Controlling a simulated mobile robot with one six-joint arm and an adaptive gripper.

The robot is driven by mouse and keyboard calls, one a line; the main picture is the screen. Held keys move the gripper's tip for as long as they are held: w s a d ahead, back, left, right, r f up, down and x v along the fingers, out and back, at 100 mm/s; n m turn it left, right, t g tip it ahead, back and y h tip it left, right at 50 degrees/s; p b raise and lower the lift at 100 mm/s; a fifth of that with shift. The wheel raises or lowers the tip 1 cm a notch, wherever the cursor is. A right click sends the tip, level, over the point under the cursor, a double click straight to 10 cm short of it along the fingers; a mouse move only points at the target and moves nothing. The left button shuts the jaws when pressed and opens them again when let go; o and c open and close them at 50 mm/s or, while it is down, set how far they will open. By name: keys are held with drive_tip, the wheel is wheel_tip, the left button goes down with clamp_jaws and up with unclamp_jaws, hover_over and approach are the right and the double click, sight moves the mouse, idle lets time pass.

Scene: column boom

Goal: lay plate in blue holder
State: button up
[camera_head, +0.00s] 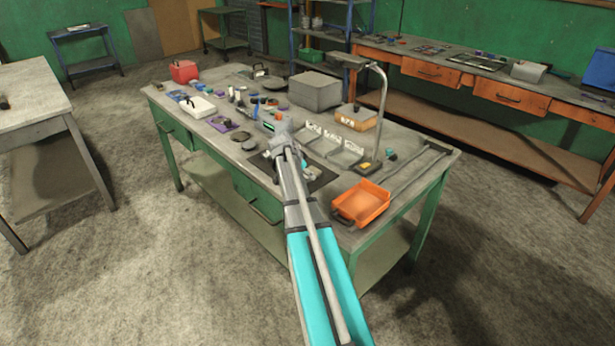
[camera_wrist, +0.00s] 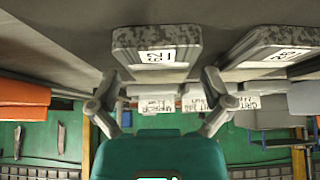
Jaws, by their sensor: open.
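My gripper (camera_head: 281,130) is over the near side of the green-legged workbench, partly hidden by my own arm. In the wrist view my gripper (camera_wrist: 160,80) is open, its two fingers apart with nothing held between them. A grey block with a white number label (camera_wrist: 158,55) shows beyond the fingers; contact cannot be told. Dark round discs (camera_head: 242,136) lie on the bench left of my gripper, but I cannot tell whether one is the plate. A small blue item (camera_head: 178,95) lies at the bench's far left; I cannot tell whether it is the blue holder.
An orange tray (camera_head: 361,203) sits at the bench's near right corner. White-labelled grey bins (camera_head: 340,155) and a curved lamp post (camera_head: 383,110) stand right of my gripper. A grey box (camera_head: 315,91) stands behind. In the wrist view another labelled grey block (camera_wrist: 280,55) is at right.

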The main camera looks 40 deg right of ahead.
sight(305, 175)
drive_tip(key=c, duration=1.1)
drive_tip(key=shift+r, duration=0.1)
drive_tip(key=shift+c, duration=0.2)
wheel_tip(305, 175, up, 3)
drive_tip(key=p, duration=0.3)
drive_tip(key=s+a+r+p, duration=0.7)
drive_tip(key=s+r+p, duration=0.3)
drive_tip(key=s, duration=0.2)
drive_tip(key=shift+a+f, duration=0.1)
